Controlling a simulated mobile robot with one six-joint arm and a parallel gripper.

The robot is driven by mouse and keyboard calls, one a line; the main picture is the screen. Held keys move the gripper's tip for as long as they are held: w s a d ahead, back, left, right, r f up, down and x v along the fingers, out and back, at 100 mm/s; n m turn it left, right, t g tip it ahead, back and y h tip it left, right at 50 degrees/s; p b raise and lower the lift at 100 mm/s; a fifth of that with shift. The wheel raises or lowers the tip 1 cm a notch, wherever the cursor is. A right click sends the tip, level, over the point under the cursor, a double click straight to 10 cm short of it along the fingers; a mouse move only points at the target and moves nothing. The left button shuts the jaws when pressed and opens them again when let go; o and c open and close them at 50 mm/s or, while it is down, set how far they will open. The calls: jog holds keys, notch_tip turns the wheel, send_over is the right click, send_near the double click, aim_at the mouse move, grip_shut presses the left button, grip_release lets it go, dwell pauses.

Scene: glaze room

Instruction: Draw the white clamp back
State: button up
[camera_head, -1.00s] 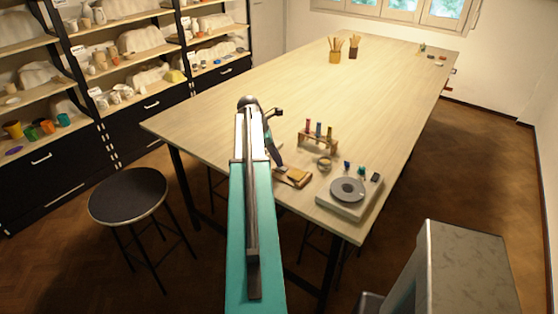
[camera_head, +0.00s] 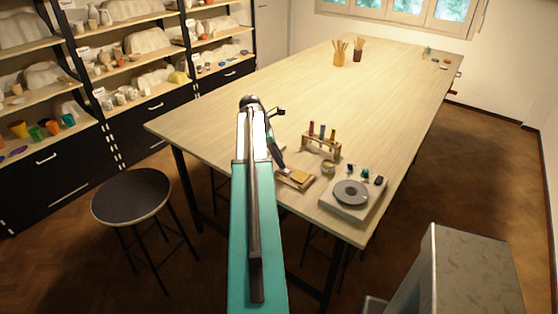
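My gripper (camera_head: 281,165) is at the end of my arm, low over the near edge of the table (camera_head: 280,90). It is small and partly hidden behind my own arm links, so I cannot tell whether it is open or shut. Just right of it, a small wooden board (camera_head: 297,184) with a yellowish block (camera_head: 300,177) lies near the table edge. I cannot tell whether the gripper touches it. I cannot make out a white clamp; it may be hidden by my arm or too small to tell.
Right of the board are a small round bowl (camera_head: 328,167), a tube rack (camera_head: 320,145) and a white device with a grey disc (camera_head: 350,193). Two brush pots (camera_head: 340,58) stand farther back. A black stool (camera_head: 131,197) stands at left. The table's middle is clear.

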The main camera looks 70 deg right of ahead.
jog(key=b+v, duration=0.3)
jog(key=v, duration=0.9)
jog(key=shift+w+r, duration=0.2)
jog(key=shift+r, duration=0.15)
jog(key=shift+a, duration=0.15)
